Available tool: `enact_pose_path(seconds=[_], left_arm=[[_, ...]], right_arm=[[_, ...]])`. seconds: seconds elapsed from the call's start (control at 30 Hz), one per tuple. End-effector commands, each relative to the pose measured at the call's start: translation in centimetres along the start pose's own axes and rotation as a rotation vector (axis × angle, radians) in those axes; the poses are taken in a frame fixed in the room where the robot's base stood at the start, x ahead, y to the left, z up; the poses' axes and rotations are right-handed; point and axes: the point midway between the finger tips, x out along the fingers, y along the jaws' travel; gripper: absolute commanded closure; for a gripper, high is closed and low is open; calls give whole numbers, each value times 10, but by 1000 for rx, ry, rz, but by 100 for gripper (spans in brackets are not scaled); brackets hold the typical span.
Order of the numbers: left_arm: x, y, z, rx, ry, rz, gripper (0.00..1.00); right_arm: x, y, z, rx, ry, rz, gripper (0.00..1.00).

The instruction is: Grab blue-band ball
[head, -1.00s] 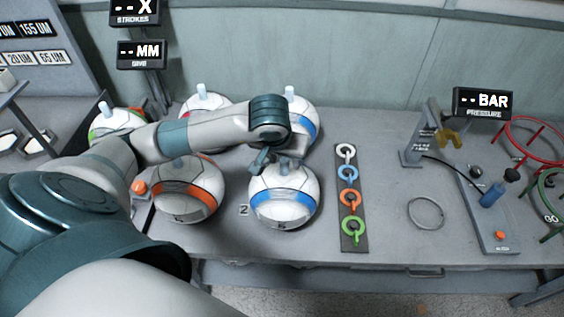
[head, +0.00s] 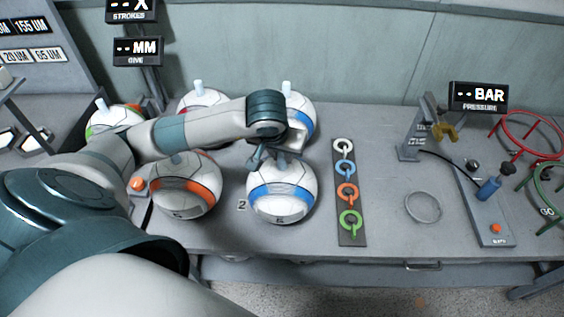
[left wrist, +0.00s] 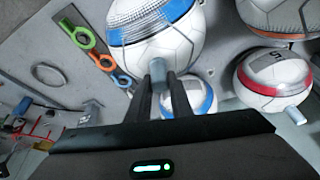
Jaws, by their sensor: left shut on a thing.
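The front blue-band ball (head: 281,203) is white with a blue band and sits on the bench at the middle, right of the orange-band ball (head: 186,197). My left gripper (head: 278,155) is above it, shut on the short stem on its top. In the left wrist view the two dark fingers (left wrist: 156,88) close on the pale stem of the blue-band ball (left wrist: 150,35). No clear gap shows between this ball and the bench. A second blue-band ball (head: 303,122) stands behind, partly hidden by my left arm. My right gripper is not in view.
A red-band ball (head: 196,100) and a green-band ball (head: 104,119) stand at the back left. Right of the held ball lie a strip of coloured rings (head: 349,190) and a loose grey ring (head: 423,207). A pressure stand (head: 410,140) is farther right.

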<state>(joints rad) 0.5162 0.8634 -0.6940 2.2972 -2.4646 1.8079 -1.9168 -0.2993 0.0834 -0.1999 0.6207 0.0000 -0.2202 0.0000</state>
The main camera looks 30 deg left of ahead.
Motion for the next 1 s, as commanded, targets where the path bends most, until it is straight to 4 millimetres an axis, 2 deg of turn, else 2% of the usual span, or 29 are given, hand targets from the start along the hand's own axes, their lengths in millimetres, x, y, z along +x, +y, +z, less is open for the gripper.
enact_pose_path(seconds=[0.43, 1.0], left_arm=[[0, 0, -1, 0, 2, 0, 100], [-1, 0, -1, 0, 2, 0, 100]], right_arm=[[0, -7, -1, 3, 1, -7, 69], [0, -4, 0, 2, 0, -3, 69]])
